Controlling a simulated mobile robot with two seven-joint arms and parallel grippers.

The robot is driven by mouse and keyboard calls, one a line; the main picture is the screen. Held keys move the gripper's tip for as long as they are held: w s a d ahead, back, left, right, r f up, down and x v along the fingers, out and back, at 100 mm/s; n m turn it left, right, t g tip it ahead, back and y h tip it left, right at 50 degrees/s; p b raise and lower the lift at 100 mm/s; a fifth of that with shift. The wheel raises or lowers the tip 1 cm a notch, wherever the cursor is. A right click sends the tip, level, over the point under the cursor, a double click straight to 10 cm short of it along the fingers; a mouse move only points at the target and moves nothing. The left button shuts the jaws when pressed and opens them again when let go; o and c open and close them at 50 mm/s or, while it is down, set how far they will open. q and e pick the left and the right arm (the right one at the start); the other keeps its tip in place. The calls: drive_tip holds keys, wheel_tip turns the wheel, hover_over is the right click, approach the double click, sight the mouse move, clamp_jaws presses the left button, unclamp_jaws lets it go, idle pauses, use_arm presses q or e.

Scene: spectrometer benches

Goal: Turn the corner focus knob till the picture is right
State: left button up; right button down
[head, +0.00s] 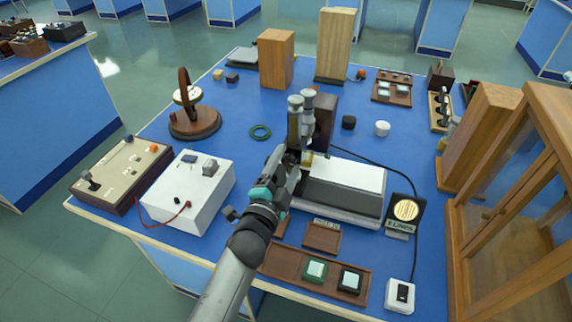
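An optical instrument with two grey upright tubes (301,112) stands near the middle of the blue bench. A white-topped box (345,178) is just right of its base. My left gripper (291,166) reaches up from the bottom to the instrument's lower front. Its fingers overlap dark and brass-coloured parts there, so I cannot tell whether they are open or shut, or touching a knob. The focus knob cannot be made out clearly and may be hidden by the gripper. A small round display (405,210) glows pale yellow with fine lines. My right gripper is not in view.
A white box with a red lead (198,192) and a beige control box (122,175) stand to the left. A brown tray (334,286) with slides lies in front. A wooden glass-sided cabinet (530,190) blocks the right. Clear bench lies behind the white box.

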use_arm(q)
drive_tip(key=v, duration=1.5)
drive_tip(key=shift+s, duration=0.1)
idle(0.4)
